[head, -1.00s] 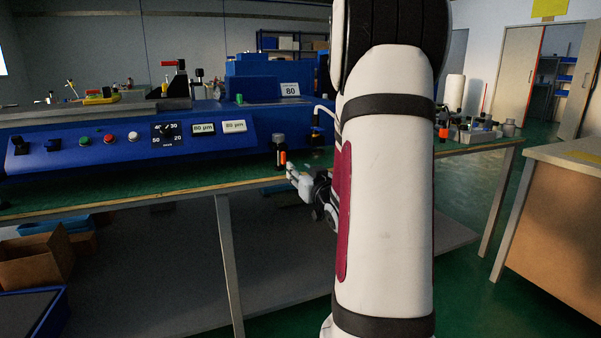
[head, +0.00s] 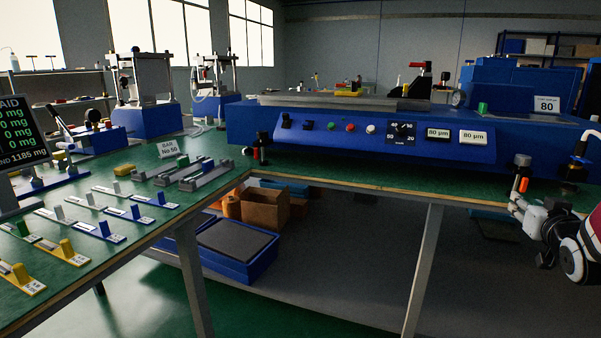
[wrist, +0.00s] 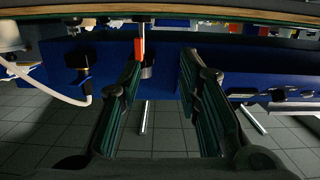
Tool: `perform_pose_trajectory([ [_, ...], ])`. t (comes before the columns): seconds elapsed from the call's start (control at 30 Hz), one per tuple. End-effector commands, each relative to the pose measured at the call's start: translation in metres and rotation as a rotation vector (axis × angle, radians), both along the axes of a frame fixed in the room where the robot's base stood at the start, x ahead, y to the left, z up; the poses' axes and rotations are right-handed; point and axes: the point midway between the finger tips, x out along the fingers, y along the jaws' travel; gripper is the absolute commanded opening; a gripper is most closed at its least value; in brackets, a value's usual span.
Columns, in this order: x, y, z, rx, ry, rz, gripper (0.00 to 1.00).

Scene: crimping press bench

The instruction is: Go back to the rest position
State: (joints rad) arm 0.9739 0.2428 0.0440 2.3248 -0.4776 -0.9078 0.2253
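My gripper (head: 517,206) is at the right of the head view, just in front of the bench edge, low beside a small grey-topped item with an orange band (head: 523,183). In the wrist view, which looks upside down, my gripper (wrist: 161,62) has its two dark green fingers apart. The orange-banded item (wrist: 140,48) shows beyond the left finger and the gap, and no finger is seen closed on it. I cannot tell the exact distance between them. Most of my arm is outside the head view.
The blue machine (head: 350,140) with knobs and displays fills the back of the green bench. A left bench (head: 140,250) holds rows of small coloured holders. Boxes (head: 264,209) and a blue tray (head: 236,250) stand under the bench. Floor in front is clear.

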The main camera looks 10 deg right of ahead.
Motion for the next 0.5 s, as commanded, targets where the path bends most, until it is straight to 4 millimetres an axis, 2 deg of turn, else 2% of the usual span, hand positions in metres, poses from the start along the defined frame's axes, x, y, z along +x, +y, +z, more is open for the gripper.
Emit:
perform_pose_trajectory([
  [0.03,0.007,0.019,0.005,0.009,0.049,0.011,0.32],
  [0.1,0.011,0.044,0.004,0.036,0.132,0.014,0.32],
  [0.23,0.007,0.093,0.001,0.092,0.281,0.023,0.32],
  [0.37,-0.009,0.144,-0.004,0.151,0.428,0.039,0.32],
  [0.5,-0.041,0.203,-0.011,0.217,0.588,0.071,0.32],
])
